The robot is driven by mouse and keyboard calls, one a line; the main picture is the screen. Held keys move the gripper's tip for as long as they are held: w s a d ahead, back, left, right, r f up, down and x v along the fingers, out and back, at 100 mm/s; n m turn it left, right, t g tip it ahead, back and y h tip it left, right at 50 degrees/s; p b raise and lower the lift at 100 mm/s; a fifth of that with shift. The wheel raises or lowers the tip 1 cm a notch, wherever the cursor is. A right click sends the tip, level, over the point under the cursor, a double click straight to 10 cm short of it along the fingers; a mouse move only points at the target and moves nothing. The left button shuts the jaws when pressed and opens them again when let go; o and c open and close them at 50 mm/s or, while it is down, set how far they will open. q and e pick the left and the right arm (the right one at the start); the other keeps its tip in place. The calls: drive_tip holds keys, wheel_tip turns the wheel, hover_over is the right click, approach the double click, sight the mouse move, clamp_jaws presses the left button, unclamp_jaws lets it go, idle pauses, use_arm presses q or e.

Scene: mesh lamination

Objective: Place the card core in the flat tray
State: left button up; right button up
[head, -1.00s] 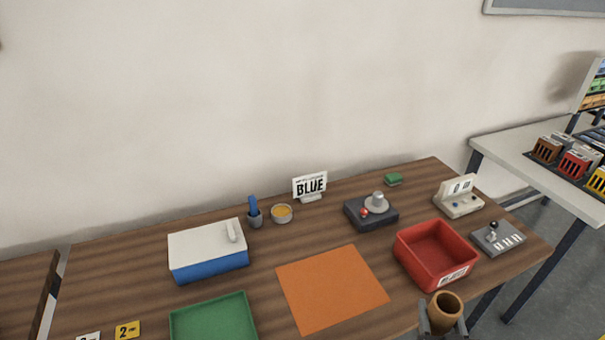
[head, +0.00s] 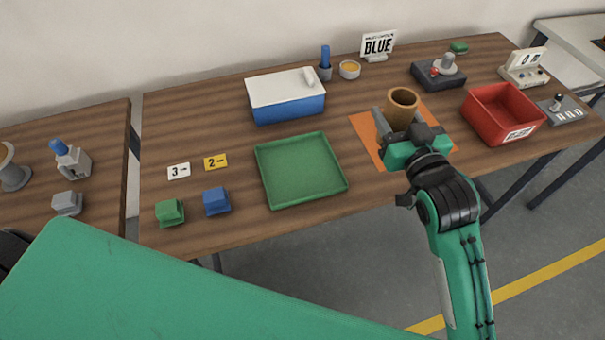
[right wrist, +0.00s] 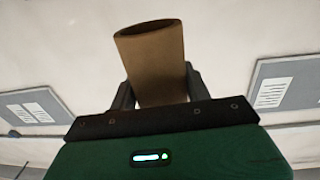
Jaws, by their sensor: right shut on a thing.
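The card core is a brown hollow tube (head: 402,108), held upright with its open end up. My right gripper (head: 396,128) is shut on it, over the orange mat. The right wrist view shows the core (right wrist: 155,62) between the two fingers (right wrist: 158,88). The flat tray is a green shallow square tray (head: 300,170) on the wooden table, left of the core; it looks empty. My left gripper is not in view.
An orange mat (head: 366,134) lies under my right gripper. A red bin (head: 503,112) stands to its right. A white-lidded blue box (head: 287,97) stands behind the tray. A blue block (head: 216,201) and a green block (head: 170,212) sit left of the tray.

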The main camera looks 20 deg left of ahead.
drive_tip(key=s+a+n+g+y+b, duration=0.2)
drive_tip(key=a+n+g+y+b, duration=0.35)
drive_tip(key=a, duration=0.85)
drive_tip(key=shift+y, duration=0.25)
wheel_tip(320, 180, down, 18)
drive_tip(key=shift+d+f, duration=0.15)
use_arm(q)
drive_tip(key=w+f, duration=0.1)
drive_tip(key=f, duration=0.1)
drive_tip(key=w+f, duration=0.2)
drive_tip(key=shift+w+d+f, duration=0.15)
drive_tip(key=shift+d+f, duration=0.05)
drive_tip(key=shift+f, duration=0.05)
use_arm(e)
drive_tip(key=shift+f+g, duration=0.25)
drive_tip(key=shift+f, duration=0.2)
drive_tip(key=shift+f, duration=0.2)
drive_tip(key=o, duration=0.7)
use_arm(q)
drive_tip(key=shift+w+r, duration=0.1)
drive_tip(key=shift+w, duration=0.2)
use_arm(e)
drive_tip(key=shift+o, duration=1.3)
